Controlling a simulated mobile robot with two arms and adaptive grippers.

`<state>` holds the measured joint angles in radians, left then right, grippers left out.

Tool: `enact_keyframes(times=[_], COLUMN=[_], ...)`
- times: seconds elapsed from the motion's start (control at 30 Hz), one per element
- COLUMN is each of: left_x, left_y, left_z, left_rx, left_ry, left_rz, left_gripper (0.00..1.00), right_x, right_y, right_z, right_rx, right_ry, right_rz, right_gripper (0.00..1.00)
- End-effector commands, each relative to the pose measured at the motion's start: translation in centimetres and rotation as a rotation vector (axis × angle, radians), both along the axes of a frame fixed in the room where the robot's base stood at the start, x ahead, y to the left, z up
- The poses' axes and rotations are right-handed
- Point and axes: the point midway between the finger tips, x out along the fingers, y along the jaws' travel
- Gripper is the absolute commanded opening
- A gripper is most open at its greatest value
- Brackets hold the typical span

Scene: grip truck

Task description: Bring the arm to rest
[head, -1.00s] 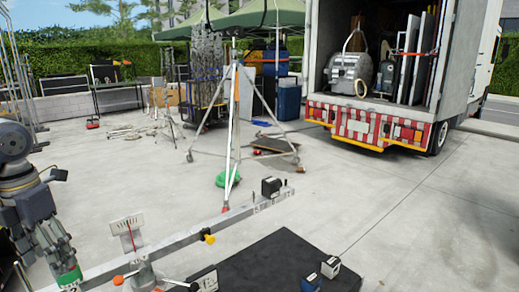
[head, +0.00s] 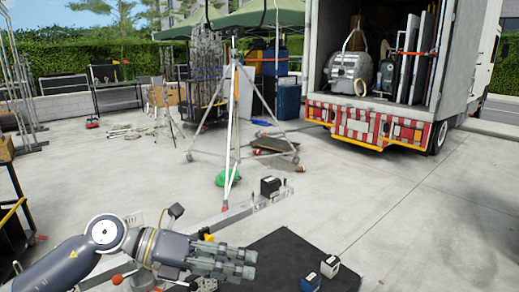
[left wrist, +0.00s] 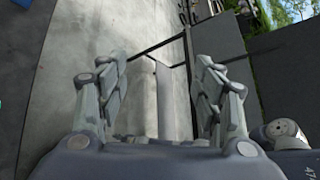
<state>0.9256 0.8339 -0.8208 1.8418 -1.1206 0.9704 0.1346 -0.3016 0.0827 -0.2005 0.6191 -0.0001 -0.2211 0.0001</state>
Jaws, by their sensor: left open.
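My left gripper (head: 246,262) reaches in from the lower left in the head view, with its fingers pointing right. It is in front of a long grey beam (head: 240,212) and hides part of it. In the left wrist view the gripper's fingers (left wrist: 162,75) stand apart, with nothing held between them. My left arm (head: 65,265) crosses the lower left corner of the head view. My right gripper is not in view.
A black mat (head: 285,255) at the front carries a blue block (head: 310,282) and a white-topped block (head: 330,266). A black block (head: 270,186) is at the beam's far end. A tripod stand (head: 233,130) rises behind. An open truck (head: 375,122) stands at the back right. The right-hand pavement is clear.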

Motion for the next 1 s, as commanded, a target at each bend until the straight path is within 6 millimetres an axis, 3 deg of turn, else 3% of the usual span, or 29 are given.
enact_keyframes(times=[0.03,0.1,0.23,0.37,0.5,0.63,0.77,0.87,1.0], left_x=[-0.6,-0.8,-0.3,1.2,3.5,5.1,5.4,4.2,-0.1], left_y=[-1.9,-3.7,-4.9,-3.8,-0.5,3.5,7.7,10.7,13.9], left_z=[0.9,2.7,5.9,7.7,7.1,3.9,-1.7,-7.2,-15.5], left_rx=[-0.118,-0.278,-0.562,-0.819,-1.051,-1.219,-1.331,-1.373,-1.363], left_ry=[0.028,0.068,0.170,0.304,0.475,0.660,0.857,1.020,1.253], left_rz=[0.016,0.059,0.176,0.343,0.569,0.819,1.099,1.331,1.671], left_gripper=[0.61,0.61,0.61,0.61,0.61,0.61,0.61,0.61,0.61], right_x=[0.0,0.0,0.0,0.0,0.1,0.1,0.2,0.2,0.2], right_y=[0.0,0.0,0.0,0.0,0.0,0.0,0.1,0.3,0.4], right_z=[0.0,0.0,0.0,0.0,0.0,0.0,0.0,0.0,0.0], right_rx=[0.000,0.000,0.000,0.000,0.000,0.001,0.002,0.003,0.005], right_ry=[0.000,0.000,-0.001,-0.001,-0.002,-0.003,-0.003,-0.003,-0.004], right_rz=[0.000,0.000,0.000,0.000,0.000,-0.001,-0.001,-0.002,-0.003], right_gripper=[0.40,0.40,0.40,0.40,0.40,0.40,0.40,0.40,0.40])
